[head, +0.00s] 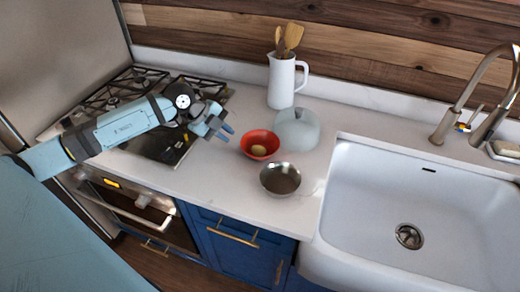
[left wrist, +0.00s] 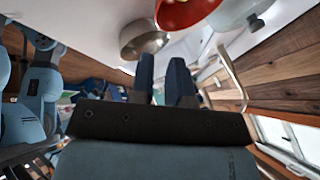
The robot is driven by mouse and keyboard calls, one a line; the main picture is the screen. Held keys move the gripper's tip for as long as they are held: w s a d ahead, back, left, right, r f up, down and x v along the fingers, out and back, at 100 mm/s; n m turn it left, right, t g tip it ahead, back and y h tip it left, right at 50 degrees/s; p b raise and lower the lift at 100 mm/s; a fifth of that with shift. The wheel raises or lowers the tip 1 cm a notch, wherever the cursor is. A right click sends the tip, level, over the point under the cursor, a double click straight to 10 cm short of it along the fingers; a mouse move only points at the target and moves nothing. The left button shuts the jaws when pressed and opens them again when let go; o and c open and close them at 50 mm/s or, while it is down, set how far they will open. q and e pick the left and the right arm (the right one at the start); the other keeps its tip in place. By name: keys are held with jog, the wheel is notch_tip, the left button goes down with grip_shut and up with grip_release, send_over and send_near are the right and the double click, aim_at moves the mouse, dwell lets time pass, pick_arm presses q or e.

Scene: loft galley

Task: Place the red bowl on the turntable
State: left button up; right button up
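The red bowl (head: 248,147) stands on the white counter with a small yellowish round item (head: 259,149) in it. It also shows at the top of the left wrist view (left wrist: 185,14). My left gripper (head: 226,132) is just left of the bowl, apart from it. Its two fingers (left wrist: 163,78) are spread with a gap between them, and nothing is held. No turntable can be made out in either view. My right gripper is not seen.
A metal bowl (head: 280,179) stands close in front of the red bowl. A pale lidded pot (head: 297,128) is close behind it to the right. A white pitcher (head: 282,82) holds wooden utensils. The stove (head: 126,93) is left, the sink (head: 420,205) right.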

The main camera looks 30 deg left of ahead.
aim_at(250, 156)
pick_arm(q)
jog(key=x, duration=0.5)
jog(key=a+p+x, duration=0.1)
jog(key=x, duration=0.2)
jog(key=shift+w+f, duration=0.1)
jog(key=shift+f, duration=0.15)
jog(key=shift+a+p+x, duration=0.1)
jog(key=shift+p+x, duration=0.3)
jog(key=shift+x, duration=0.95)
jog(key=shift+a+p+x, duration=0.15)
jog(key=shift+p+x, duration=0.2)
jog(key=shift+x, duration=0.95)
jog(key=shift+f, duration=0.1)
grip_shut()
